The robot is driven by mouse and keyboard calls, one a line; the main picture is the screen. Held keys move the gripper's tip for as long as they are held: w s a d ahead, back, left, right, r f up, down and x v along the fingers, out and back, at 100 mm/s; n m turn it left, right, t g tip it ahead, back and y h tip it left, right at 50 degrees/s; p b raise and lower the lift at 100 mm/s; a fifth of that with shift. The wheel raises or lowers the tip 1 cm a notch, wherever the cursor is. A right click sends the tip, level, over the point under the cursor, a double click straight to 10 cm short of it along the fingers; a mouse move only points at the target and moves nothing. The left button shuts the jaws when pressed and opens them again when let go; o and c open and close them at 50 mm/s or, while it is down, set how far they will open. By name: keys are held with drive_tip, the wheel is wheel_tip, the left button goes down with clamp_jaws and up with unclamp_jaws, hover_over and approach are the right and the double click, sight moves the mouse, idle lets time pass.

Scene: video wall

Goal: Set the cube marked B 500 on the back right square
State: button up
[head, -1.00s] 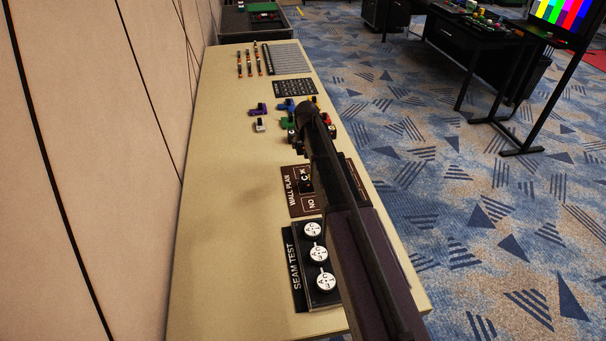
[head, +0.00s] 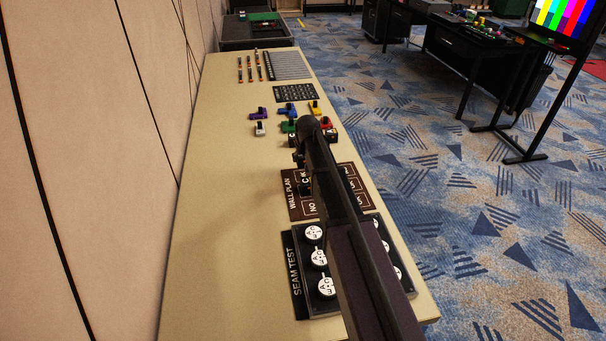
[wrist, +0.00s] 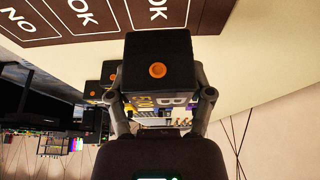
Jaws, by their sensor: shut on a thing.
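In the wrist view my gripper (wrist: 163,100) is shut on a black cube (wrist: 157,50) with an orange dot on its facing side. In the head view the board (head: 290,205) lies on the table, partly behind my arm. A dark block shows at its left part; I cannot tell whether it is the held cube. The gripper is largely hidden there.
The SEAM TEST board (head: 303,270) with white discs lies nearer on the table (head: 220,230). More black cubes (wrist: 93,91) show beside the held cube. The table's left strip is clear.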

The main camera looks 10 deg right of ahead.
sight(303, 174)
drive_tip(key=shift+f+b, duration=0.3)
drive_tip(key=shift+f, duration=0.25)
drive_tip(key=shift+f, duration=0.1)
drive_tip(key=shift+f+b, duration=1.8)
drive_tip(key=shift+b, duration=0.1)
drive_tip(key=shift+f, duration=0.15)
drive_tip(key=o, duration=1.1)
drive_tip(key=shift+o, duration=0.2)
drive_tip(key=p+v, duration=1.1)
drive_tip(key=v, duration=0.1)
drive_tip(key=shift+r, duration=0.25)
